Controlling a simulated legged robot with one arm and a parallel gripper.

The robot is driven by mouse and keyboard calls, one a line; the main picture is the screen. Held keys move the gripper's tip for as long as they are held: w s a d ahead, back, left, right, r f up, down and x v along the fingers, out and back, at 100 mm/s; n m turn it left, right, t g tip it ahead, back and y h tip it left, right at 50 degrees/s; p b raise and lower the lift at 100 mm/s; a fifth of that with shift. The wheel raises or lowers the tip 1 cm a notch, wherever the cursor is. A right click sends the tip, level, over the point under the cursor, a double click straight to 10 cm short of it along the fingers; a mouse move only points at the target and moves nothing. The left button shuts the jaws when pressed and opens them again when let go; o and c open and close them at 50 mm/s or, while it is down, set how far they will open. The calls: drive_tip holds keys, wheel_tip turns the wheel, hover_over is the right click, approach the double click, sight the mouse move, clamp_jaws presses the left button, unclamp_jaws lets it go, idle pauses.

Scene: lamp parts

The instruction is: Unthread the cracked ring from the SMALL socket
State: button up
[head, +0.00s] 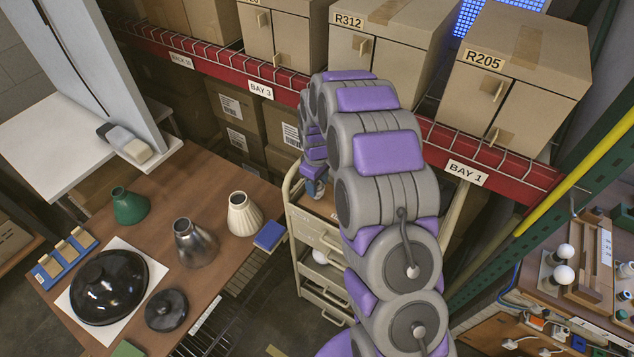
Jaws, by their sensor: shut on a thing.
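My gripper (316,187) is small and partly hidden at the end of my arm, low over the top of the cream cart (297,206). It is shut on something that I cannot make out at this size. I cannot pick out the cracked ring or the small socket; the cart top around the gripper is partly covered by my arm.
The brown table (235,270) at left holds a green shade (128,207), a metal shade (193,243), a cream shade (244,214), a black dome (108,287) and a blue box (269,236). A red shelf beam (262,78) with cartons runs behind. A workbench (590,300) stands right.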

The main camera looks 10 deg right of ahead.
drive_tip(key=shift+c, duration=0.5)
drive_tip(key=n, duration=0.5)
drive_tip(key=shift+a+p, duration=0.1)
drive_tip(key=shift+p, duration=0.25)
drive_tip(key=shift+n, duration=0.9)
drive_tip(key=n+p, duration=0.1)
drive_tip(key=n, duration=0.3)
drive_tip(key=shift+n, duration=1.5)
